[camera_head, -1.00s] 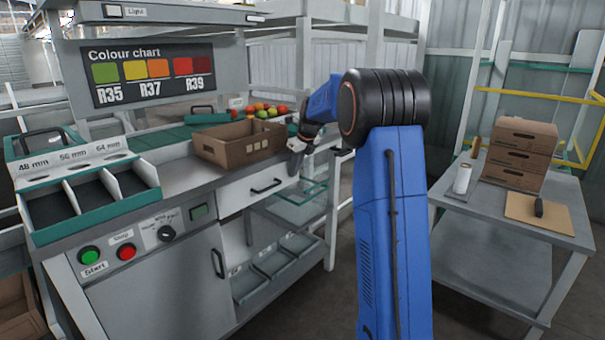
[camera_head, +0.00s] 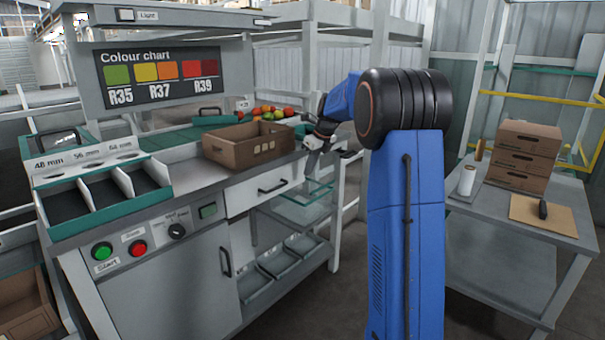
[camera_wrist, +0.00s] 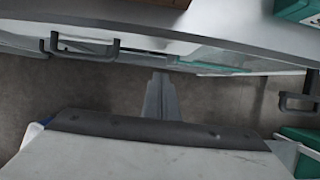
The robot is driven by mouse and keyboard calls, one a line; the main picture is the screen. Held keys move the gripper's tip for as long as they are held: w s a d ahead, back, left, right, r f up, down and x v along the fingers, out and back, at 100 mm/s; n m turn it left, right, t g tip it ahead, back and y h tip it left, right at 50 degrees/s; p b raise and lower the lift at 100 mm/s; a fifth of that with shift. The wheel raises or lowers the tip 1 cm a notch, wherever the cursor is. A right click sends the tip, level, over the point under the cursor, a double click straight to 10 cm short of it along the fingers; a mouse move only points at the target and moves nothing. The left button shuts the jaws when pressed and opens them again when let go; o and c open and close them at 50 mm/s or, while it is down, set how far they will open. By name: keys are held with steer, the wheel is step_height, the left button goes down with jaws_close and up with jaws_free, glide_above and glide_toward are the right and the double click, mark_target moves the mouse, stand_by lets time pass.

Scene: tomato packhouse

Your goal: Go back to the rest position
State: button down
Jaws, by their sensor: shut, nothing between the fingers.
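My gripper (camera_head: 312,162) is at the right end of the workbench, by the cardboard box's right side and apart from it, pointing down. My blue arm partly hides that area. In the wrist view my gripper's fingers (camera_wrist: 161,97) are together with nothing between them, over the dark floor and clear of the bench edge.
The bench (camera_head: 200,183) holds an open cardboard box (camera_head: 228,155), a three-slot sizing tray (camera_head: 108,222) and several tomatoes (camera_head: 262,113) behind. A drawer (camera_head: 264,190) faces out. A side table (camera_head: 490,222) at right holds stacked boxes (camera_head: 521,157), a roll and a board.

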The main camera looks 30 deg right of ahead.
steer(key=v, duration=0.7)
steer(key=shift+s+r, duration=0.2)
steer(key=s+a+n+h, duration=0.1)
steer(key=s+a+n, duration=0.75)
steer(key=s, duration=0.35)
steer(key=s+a+n, duration=0.8)
steer(key=s+a, duration=0.1)
steer(key=s, duration=0.3)
steer(key=s+a+f+n, duration=0.2)
steer(key=s+f+n, duration=0.2)
steer(key=s, duration=0.3)
steer(key=s+a+f+n, duration=0.2)
steer(key=s+f+n, duration=0.2)
steer(key=s+n, duration=0.2)
steer(key=s+a+f+n, duration=0.2)
steer(key=s+f+n, duration=0.2)
steer(key=s, duration=0.6)
steer(key=shift+n+t+h, duration=0.3)
steer(key=shift+n, duration=0.45)
